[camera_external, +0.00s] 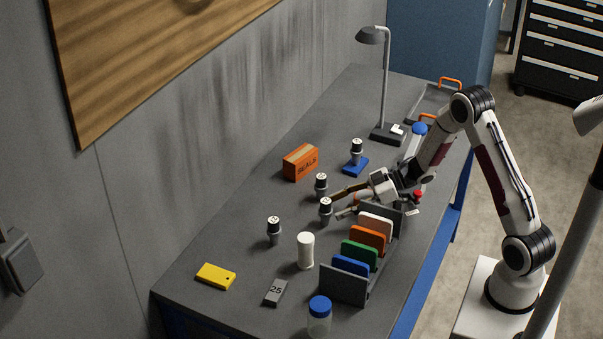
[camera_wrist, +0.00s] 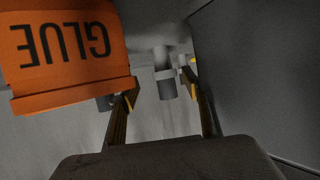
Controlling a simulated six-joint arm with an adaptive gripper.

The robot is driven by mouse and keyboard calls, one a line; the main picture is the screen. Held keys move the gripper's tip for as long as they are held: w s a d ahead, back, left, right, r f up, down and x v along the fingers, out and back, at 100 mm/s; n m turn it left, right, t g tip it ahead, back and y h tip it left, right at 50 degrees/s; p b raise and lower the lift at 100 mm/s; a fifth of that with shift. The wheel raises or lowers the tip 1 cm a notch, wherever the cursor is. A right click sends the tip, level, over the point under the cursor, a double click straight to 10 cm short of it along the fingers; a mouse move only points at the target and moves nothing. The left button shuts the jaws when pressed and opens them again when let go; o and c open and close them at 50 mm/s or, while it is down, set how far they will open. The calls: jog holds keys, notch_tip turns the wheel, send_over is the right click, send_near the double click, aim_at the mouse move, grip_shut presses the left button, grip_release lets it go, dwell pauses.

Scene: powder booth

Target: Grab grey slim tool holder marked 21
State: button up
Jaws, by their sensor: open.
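Several grey tool holders with black, white-marked tops stand upright on the bench. One (camera_external: 326,208) is right by the fingertips of my gripper (camera_external: 337,202); another (camera_external: 321,183) is just behind it, and a third (camera_external: 274,228) stands nearer the front left. A further one (camera_external: 356,150) is at a blue block. The numbers are too small to read, so I cannot tell which is 21. In the wrist view a grey holder (camera_wrist: 167,85) shows between my open fingers, apart from both, its top blurred. My gripper is low, roughly level, and empty.
An orange box (camera_wrist: 70,50) reading GLUE, upside down, is close to the left finger. A rack (camera_external: 344,288) of coloured plates and a white cylinder (camera_external: 306,250) are nearby. A lamp (camera_external: 385,85) stands farther back.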

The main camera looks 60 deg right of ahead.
aim_at(331, 210)
dwell(0.3)
jog(key=shift+s+a+x, duration=0.1)
jog(key=shift+a+x, duration=0.1)
jog(key=shift+x, duration=0.7)
jog(key=shift+s+a+x, duration=0.1)
jog(key=shift+a+x, duration=0.05)
jog(key=shift+x, duration=1.55)
jog(key=shift+r, duration=0.2)
grip_shut()
